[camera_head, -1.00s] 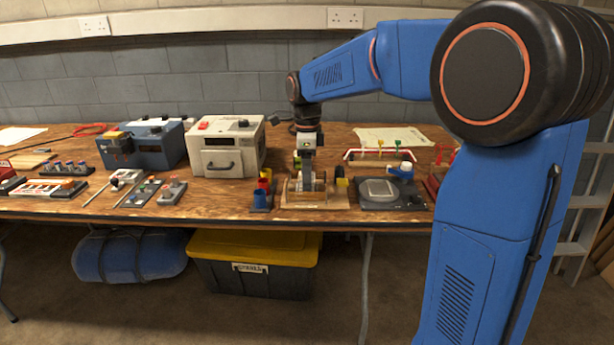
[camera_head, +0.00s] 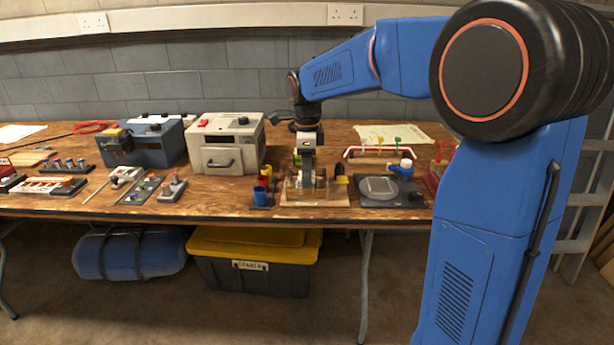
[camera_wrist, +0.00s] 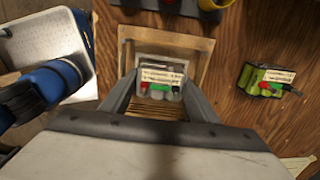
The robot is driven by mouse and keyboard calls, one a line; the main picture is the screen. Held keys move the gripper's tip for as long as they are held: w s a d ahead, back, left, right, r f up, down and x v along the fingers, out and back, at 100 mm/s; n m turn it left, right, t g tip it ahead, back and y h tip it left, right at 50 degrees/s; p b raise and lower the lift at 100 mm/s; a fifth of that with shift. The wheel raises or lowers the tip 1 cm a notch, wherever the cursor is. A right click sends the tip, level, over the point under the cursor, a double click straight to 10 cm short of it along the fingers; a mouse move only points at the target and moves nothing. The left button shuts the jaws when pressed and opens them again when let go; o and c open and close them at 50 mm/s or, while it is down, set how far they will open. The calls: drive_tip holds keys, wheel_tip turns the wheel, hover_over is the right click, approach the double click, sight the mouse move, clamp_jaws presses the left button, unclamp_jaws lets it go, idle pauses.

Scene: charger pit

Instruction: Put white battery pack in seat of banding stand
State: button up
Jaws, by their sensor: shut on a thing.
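The white battery pack (camera_wrist: 146,65) shows in the wrist view as a pale block with a printed label and red and green parts on its near side. My gripper (camera_wrist: 160,82) is shut on it, one finger on each side. The wooden banding stand (camera_wrist: 196,41) lies around and below the pack in that view. In the head view my gripper (camera_head: 306,182) points down at the stand (camera_head: 330,202) on the bench. The fingers and stand hide most of the pack there. I cannot tell whether the pack touches the bottom of the seat.
A green battery pack (camera_wrist: 264,80) lies on the bench to the right in the wrist view. Blue, red and yellow cups (camera_head: 260,196) stand close left of the stand. A dark device with a pale plate (camera_head: 378,188) stands close right. A cream box (camera_head: 222,145) stands behind left.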

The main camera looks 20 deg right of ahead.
drive_tip(key=shift+f, duration=0.1)
drive_tip(key=o, duration=1.5)
drive_tip(key=shift+c, duration=0.2)
drive_tip(key=shift+r, duration=3.5)
